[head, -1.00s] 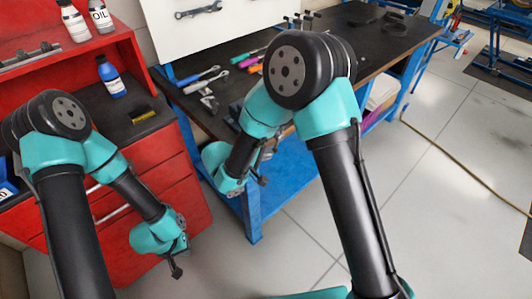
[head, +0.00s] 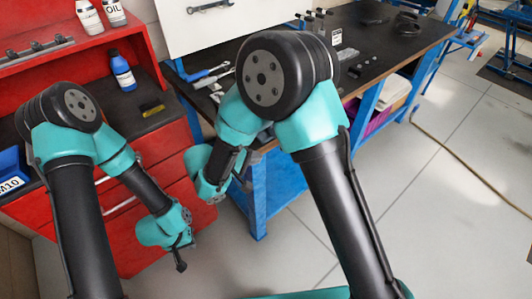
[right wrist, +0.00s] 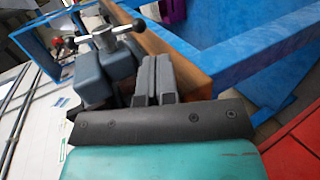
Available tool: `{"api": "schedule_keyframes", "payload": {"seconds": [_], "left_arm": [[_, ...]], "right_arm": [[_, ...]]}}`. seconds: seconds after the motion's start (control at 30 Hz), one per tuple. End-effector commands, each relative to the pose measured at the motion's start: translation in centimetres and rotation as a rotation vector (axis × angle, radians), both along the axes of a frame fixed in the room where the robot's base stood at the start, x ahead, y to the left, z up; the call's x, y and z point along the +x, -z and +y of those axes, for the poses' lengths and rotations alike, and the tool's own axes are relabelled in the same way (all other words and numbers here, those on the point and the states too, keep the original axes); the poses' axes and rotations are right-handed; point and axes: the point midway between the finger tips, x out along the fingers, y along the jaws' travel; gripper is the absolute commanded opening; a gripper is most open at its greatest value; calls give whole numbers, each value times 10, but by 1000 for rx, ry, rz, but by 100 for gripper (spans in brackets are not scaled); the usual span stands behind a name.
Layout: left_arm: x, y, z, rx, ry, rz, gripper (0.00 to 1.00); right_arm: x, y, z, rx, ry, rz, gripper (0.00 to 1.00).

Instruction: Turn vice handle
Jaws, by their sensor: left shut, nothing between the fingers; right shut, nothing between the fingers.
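The vice handle (right wrist: 124,29), a silver bar with black knobbed ends, shows in the right wrist view at the top of the grey-blue vice (right wrist: 92,76). My right gripper (right wrist: 154,62) is shut and empty, its fingers beside the vice body and apart from the handle in the picture; whether they touch the vice I cannot tell. In the head view my right gripper (head: 246,185) hangs by the front edge of the workbench, and my right arm hides that part of the bench, so the vice does not show there. My left gripper (head: 180,264) is shut and empty in front of the red cabinet.
The dark-topped workbench (head: 372,62) with a blue frame carries tools at its left and back. The red cabinet (head: 170,160) stands at left, with a blue bottle (head: 122,74) and a blue bin (head: 12,166).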

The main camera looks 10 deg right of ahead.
Motion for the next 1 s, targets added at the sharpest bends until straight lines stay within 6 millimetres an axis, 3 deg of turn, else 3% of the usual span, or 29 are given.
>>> {"api": "schedule_keyframes", "payload": {"seconds": [0.3, 0.73, 1.0], "left_arm": [[0, 0, 0, 0, 0, 0, 0], [0, 0, 0, 0, 0, 0, 0], [0, 0, 0, 0, 0, 0, 0]], "right_arm": [[-24, -10, 47, -1, -2, 0, 0], [-30, -13, 57, 0, 1, 0, 0], [-30, 0, 52, 53, -4, 57, 24]]}}
